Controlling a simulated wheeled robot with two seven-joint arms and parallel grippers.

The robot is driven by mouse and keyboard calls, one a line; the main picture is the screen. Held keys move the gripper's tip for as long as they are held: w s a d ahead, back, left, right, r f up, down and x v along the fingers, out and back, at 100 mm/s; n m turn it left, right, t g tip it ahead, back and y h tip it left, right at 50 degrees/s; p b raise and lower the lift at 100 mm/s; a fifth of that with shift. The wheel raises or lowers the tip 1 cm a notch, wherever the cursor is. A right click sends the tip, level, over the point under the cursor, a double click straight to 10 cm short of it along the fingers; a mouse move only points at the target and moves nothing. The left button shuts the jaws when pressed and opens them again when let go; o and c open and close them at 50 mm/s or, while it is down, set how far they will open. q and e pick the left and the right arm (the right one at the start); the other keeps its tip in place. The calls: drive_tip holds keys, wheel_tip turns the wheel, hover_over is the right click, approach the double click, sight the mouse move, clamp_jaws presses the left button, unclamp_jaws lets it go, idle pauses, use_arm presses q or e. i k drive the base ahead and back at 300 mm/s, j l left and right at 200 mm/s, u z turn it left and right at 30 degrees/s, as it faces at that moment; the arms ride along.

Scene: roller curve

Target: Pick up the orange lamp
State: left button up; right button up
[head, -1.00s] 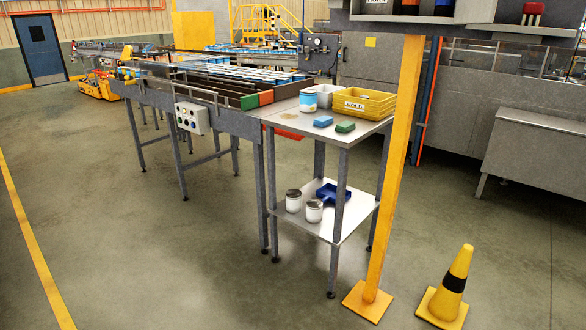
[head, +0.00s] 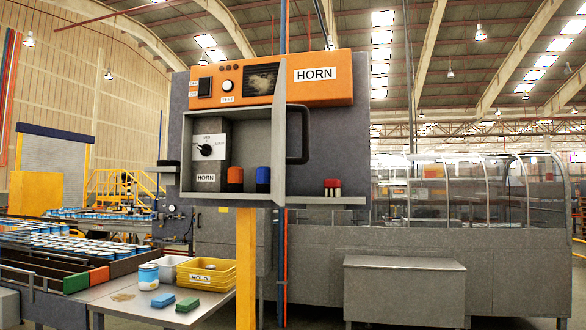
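A small orange lamp (head: 235,175) with a dark lower part stands upright in the open grey box under the orange HORN panel (head: 320,85), in the head view. A blue lamp-like piece (head: 263,176) of similar shape stands just to its right, close to the box's right side. A grey selector box (head: 208,155) with a black knob and a HORN label stands to its left. Neither of my grippers shows in the view.
A grey door with a dark handle (head: 298,132) stands at the box's right. A red-topped item (head: 332,186) sits on the right side shelf. Below is a table with a yellow HOLD bin (head: 207,275), a can (head: 148,276) and sponges. A yellow post (head: 246,270) supports the panel.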

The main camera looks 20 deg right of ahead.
sight(236, 174)
drive_tip(key=l, duration=0.3)
drive_tip(key=i+l+z, duration=0.15)
drive_tip(key=l, duration=0.5)
drive_tip(key=i+j+z, duration=0.2)
drive_tip(key=j, duration=0.3)
drive_tip(key=i+j+z, duration=0.2)
drive_tip(key=j, duration=0.35)
drive_tip(key=j+z, duration=0.15)
drive_tip(key=j, duration=0.35)
